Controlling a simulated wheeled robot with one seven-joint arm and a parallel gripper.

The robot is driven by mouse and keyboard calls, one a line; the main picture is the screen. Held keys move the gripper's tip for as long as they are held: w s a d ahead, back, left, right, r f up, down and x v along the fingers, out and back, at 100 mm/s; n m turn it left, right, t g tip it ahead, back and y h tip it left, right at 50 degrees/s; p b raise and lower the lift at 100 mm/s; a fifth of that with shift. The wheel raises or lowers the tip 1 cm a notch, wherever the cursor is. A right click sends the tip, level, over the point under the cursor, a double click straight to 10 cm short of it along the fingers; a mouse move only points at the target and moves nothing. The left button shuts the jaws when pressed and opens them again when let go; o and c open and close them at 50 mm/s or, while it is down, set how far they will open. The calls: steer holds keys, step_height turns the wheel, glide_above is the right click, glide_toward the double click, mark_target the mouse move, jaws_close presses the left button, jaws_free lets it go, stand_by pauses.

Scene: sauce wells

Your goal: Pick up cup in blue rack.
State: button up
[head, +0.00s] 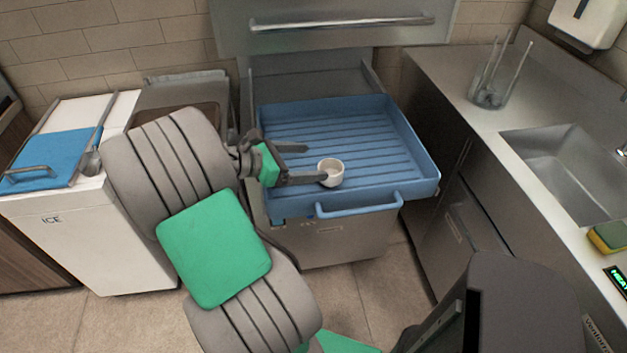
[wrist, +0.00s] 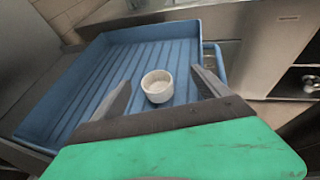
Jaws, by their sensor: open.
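A small white cup (head: 331,172) stands upright in the blue rack (head: 420,160), toward its front middle. The rack has a ribbed floor, raised walls and a front handle, and sits on a pulled-out drawer. My gripper (head: 306,163) is open and reaches into the rack from the left, with its fingertips close to the cup. In the wrist view the cup (wrist: 157,86) shows ahead between the two open fingers (wrist: 158,82), nearer the right one. I cannot tell whether a finger touches it.
A white ice bin (head: 85,240) with a blue lid (head: 48,158) stands at the left. At the right is a steel counter with a sink (head: 570,165), a clear holder with sticks (head: 490,90) and a sponge (head: 608,237). The rest of the rack floor is clear.

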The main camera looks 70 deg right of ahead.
mark_target(340, 169)
steer(key=f+b, duration=0.1)
steer(key=f, duration=0.1)
steer(key=w+f+b, duration=0.1)
steer(key=f, duration=0.1)
steer(key=shift+w+b, duration=0.15)
steer(key=shift+b, duration=0.2)
steer(key=shift+d+f, duration=0.1)
steer(key=b+x, duration=0.1)
steer(key=x, duration=1)
steer(key=shift+d+f, duration=0.1)
steer(key=shift+d, duration=0.25)
steer(key=shift+c, duration=0.5)
steer(key=c, duration=1.4)
